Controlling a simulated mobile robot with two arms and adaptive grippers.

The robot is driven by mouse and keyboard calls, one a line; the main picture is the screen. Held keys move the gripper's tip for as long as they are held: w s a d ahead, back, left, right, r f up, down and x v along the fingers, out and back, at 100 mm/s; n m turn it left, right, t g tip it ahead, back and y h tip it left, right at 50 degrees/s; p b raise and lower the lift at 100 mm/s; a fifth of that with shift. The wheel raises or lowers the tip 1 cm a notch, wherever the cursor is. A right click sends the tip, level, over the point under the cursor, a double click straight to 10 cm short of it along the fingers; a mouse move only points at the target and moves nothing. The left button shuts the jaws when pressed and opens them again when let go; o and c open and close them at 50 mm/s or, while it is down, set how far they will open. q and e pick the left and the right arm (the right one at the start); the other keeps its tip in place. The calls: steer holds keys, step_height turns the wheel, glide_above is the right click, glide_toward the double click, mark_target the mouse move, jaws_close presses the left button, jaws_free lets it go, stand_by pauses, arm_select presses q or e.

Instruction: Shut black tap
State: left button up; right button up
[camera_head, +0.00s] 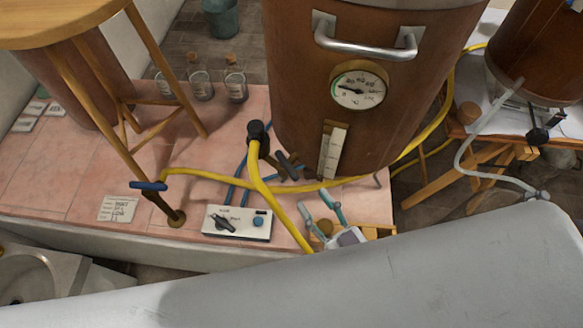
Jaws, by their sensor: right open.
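A black tap (288,163) sits low on the front of the large brown vessel (290,75), its dark handle slanting down to the right. A yellow hose (263,185) runs down from the black fitting beside it. My right gripper (319,194) is below and to the right of this tap. Its two teal fingers are spread and empty, apart from the tap. A second black tap (539,136) is on the brown vessel at the far right, well away from the gripper. My left gripper is out of view.
A white control box (237,223) is left of my gripper. Yellow hoses cross close to the gripper. A wooden stool (60,22) and corked bottles (235,86) are at the back left.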

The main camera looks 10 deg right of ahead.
mark_target(298, 181)
steer(key=p+x, duration=0.1)
steer(key=x, duration=0.8)
steer(key=shift+w+a, duration=0.15)
steer(key=shift+w, duration=0.05)
jaws_close()
